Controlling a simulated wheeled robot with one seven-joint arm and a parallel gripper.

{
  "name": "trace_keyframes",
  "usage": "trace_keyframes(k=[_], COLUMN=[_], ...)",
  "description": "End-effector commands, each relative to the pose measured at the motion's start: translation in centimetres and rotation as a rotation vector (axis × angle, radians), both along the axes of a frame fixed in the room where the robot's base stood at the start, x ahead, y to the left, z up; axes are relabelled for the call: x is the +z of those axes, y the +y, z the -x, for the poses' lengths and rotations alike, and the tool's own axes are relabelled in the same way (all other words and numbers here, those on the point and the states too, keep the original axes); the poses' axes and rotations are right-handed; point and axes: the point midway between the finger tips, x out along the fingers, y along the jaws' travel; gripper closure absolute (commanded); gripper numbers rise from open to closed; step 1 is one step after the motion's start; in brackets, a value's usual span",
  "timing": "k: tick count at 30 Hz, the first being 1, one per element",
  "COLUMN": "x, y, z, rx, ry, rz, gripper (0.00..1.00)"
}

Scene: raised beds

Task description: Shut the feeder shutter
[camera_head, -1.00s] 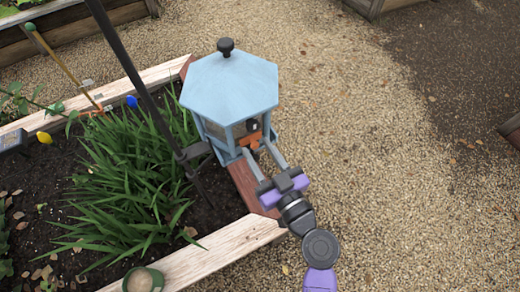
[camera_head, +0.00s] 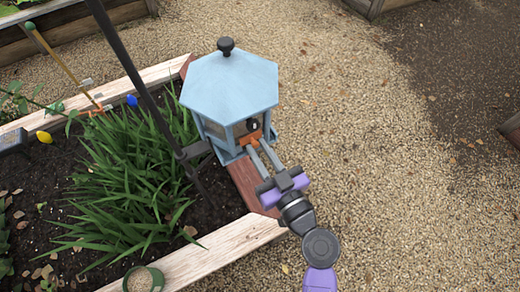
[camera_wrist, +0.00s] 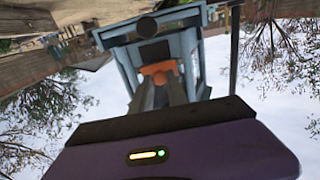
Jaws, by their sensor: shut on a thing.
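The blue feeder (camera_head: 228,85) has a wide hexagonal roof with a black knob and hangs by a bracket from a dark pole at the bed's corner. Its orange shutter (camera_head: 250,138) is on the side facing my arm, and it also shows in the wrist view (camera_wrist: 159,71). A dark round knob (camera_head: 252,124) sits just above it. My gripper (camera_head: 262,148) reaches in from the lower right, its two fingers close together on the shutter's orange part. The fingertips partly cover the shutter. I cannot tell how far down the shutter sits.
The dark pole (camera_head: 133,75) stands just left of the feeder. Leafy plants (camera_head: 130,185) fill the raised bed, edged by a wooden board (camera_head: 225,248). A green pot (camera_head: 143,280) sits near the front. Open gravel (camera_head: 400,200) lies to the right.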

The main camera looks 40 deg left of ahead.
Motion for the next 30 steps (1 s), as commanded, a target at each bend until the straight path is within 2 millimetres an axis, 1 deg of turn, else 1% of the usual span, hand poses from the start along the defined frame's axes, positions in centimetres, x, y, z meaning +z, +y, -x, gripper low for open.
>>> trace_keyframes(k=[23, 26, 30], x=[-0.1, -0.4, -1.5], y=[0.0, -0.1, -0.1], z=[0.0, 0.0, 0.0], rx=[0.0, 0.0, 0.0], ry=[0.001, 0.0, 0.0], rz=[0.001, 0.001, 0.0], gripper=[1.0, 1.0, 1.0])
